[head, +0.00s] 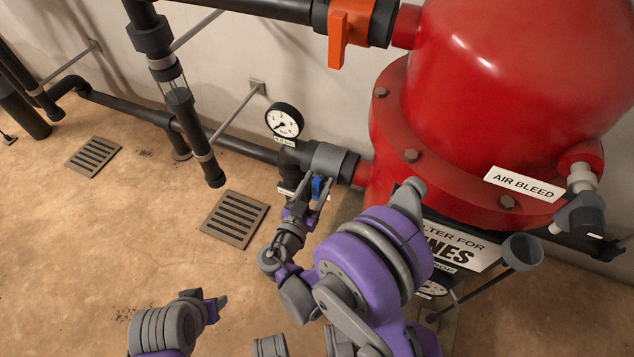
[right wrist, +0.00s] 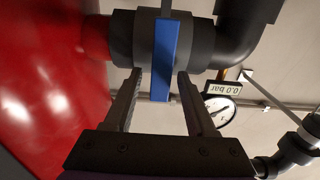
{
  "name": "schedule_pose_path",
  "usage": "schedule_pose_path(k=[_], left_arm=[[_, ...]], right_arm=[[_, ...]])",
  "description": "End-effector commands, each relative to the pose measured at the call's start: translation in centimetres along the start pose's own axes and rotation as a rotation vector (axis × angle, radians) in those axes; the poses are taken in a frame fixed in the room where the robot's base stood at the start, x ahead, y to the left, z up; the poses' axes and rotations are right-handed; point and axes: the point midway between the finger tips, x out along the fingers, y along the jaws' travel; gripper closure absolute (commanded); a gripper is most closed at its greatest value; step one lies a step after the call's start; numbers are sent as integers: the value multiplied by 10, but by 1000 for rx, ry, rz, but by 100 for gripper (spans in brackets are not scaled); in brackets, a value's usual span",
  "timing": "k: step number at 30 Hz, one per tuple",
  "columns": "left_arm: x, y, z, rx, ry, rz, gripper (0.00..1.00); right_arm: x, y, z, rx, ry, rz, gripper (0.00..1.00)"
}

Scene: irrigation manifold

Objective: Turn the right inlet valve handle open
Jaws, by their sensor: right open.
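The blue valve handle (head: 318,186) is on the grey valve body (head: 328,158), on the dark pipe beside the red filter tank. In the right wrist view the same blue handle (right wrist: 165,58) hangs down lengthwise from the valve. My right gripper (head: 312,194) is at the handle, its jaws open. In the right wrist view the fingertips of the right gripper (right wrist: 160,80) stand one on each side of the handle's lower end, with gaps showing. My left gripper (head: 214,304) is low at the left, away from the valve; its jaw opening is unclear.
The red tank (head: 520,100) stands at the right, with an orange valve handle (head: 343,35) on the upper pipe. A pressure gauge (head: 284,120) is just left of the valve. Two floor drains, including one grate (head: 235,218), lie in the open floor at left.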

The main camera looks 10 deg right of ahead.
Motion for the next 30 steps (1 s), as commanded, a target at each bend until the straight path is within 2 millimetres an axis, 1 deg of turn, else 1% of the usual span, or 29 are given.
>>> schedule_pose_path(k=[7, 8, 9, 11, 15, 17, 30], left_arm=[[0, 0, 0, 0, 0, 0, 50], [0, 0, 0, 0, 0, 0, 50], [0, 0, 0, 0, 0, 0, 50], [0, 0, 0, 0, 0, 0, 50], [0, 0, 0, 0, 0, 0, 50], [0, 0, 0, 0, 0, 0, 50], [1, 0, 0, 0, 0, 0, 50]], right_arm=[[1, 0, 0, 0, 0, 0, 44], [1, 0, 0, 0, 0, 0, 47], [1, 0, 0, 0, 0, 0, 55], [1, 0, 0, 0, 0, 0, 65], [1, 0, 0, 0, 0, 0, 91], [1, 0, 0, 0, 0, 0, 100], [1, -1, 0, -32, 0, 0, 100]])
